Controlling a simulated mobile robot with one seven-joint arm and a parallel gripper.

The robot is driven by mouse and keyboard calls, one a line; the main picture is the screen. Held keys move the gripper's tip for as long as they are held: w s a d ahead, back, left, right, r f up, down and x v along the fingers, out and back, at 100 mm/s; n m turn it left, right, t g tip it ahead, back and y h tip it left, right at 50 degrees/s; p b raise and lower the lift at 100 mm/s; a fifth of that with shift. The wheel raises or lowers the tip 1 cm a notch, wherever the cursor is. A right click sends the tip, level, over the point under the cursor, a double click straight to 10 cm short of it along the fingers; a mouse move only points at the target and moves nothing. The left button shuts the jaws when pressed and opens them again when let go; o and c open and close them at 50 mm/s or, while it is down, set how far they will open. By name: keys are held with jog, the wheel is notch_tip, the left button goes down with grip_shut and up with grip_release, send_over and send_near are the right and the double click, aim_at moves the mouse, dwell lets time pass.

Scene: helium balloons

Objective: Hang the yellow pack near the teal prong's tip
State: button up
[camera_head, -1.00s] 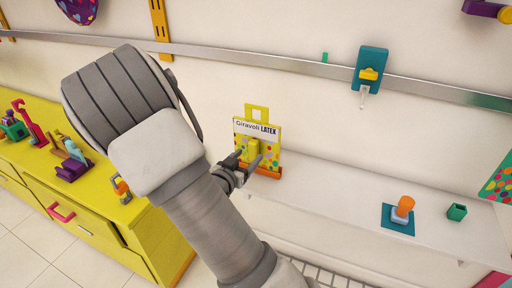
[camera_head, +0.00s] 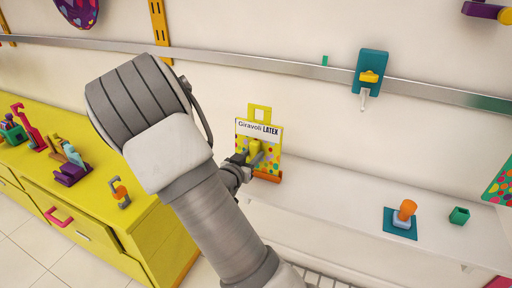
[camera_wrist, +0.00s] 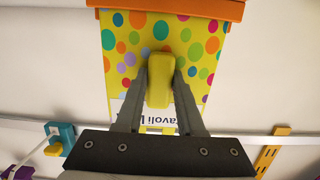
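The yellow pack (camera_head: 270,152) stands upright against the wall on the white shelf. It has coloured dots, a "Giravoli LATEX" label, a yellow hang loop on top and an orange base strip. My gripper (camera_head: 249,159) is at its front, with the fingers by its yellow knob. The wrist view shows the pack (camera_wrist: 118,60) upside down and my gripper's two fingers (camera_wrist: 168,68) close about the knob, overlapping it. I cannot tell whether they press on it. The teal prong plate (camera_head: 374,61) hangs on the wall rail to the right, with a yellow piece and a pale prong pointing down-forward.
On the white shelf (camera_head: 330,203), an orange-topped item on a teal base (camera_head: 401,230) and a small green cup (camera_head: 459,215) stand to the right. A yellow cabinet (camera_head: 105,215) with several items is at left. The wall between pack and prong is clear below the metal rail (camera_head: 300,70).

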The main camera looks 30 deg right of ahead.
aim_at(254, 143)
grip_shut()
jog(key=shift+r+p, duration=1.85)
jog(key=shift+r, duration=0.25)
jog(key=shift+f, duration=0.1)
jog(key=shift+a, duration=0.1)
